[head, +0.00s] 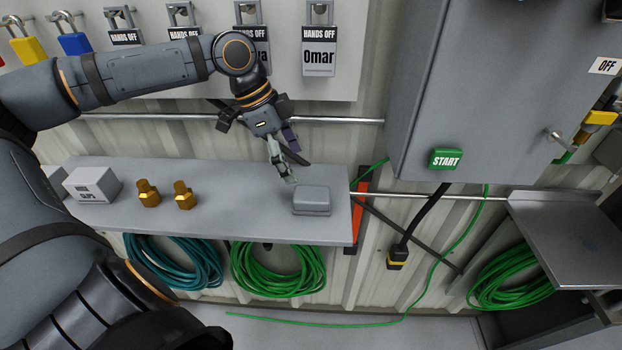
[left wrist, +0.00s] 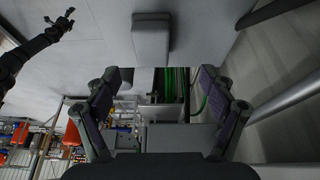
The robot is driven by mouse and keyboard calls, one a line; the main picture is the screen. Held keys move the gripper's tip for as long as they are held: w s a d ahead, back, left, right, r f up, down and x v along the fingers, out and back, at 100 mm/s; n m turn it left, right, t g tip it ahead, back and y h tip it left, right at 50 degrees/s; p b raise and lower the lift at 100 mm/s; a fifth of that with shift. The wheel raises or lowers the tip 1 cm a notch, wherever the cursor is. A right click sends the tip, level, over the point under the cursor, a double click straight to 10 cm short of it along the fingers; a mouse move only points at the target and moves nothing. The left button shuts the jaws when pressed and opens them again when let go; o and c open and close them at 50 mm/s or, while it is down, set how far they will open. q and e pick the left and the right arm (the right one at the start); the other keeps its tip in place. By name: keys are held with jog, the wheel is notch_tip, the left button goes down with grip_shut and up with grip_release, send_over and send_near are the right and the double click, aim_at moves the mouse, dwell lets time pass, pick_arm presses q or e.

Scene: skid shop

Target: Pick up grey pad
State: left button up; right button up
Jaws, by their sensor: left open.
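The grey pad (head: 311,199) is a small rounded block lying on the right end of the grey shelf (head: 230,222). My left gripper (head: 283,160) is above the shelf, up and to the left of the pad and apart from it. In the left wrist view the pad (left wrist: 151,38) shows at the top middle, beyond the fingers. The left gripper (left wrist: 158,95) is open there with nothing between its fingers. My right gripper (left wrist: 68,18) shows small at the upper left of the left wrist view; its jaws are too small to judge.
Two brass fittings (head: 149,193) and a white labelled box (head: 92,185) stand left on the shelf. A metal rail (head: 340,121) runs behind the arm. A grey cabinet (head: 480,90) with a green START button is at right. Coiled hoses (head: 278,270) hang below the shelf.

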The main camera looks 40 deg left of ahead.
aim_at(311, 193)
pick_arm(q)
jog(key=shift+s+d+f, duration=0.4)
jog(key=shift+s+d, duration=0.3)
jog(key=shift+d, duration=0.15)
jog(key=shift+p+x, duration=0.4)
jog(key=shift+x, duration=0.8)
jog(key=shift+w+d+f+p, duration=0.1)
jog(key=shift+w+f+p, duration=0.3)
jog(key=shift+f, duration=0.6)
jog(key=x, duration=0.3)
jog(key=shift+d+f+p, duration=0.15)
jog(key=shift+d+p, duration=0.05)
jog(key=shift+p, duration=0.1)
jog(key=shift+w+d+f, duration=0.15)
jog(key=shift+w+f, duration=0.2)
jog(key=shift+f, duration=0.05)
jog(key=shift+s, duration=0.1)
pick_arm(e)
jog(key=s+d+r, duration=0.1)
jog(key=s+r, duration=0.1)
jog(key=s, duration=0.1)
jog(key=shift+d, duration=0.4)
pick_arm(q)
jog(key=shift+c, duration=1.2)
jog(key=c, duration=1)
pick_arm(e)
jog(key=shift+w, duration=0.25)
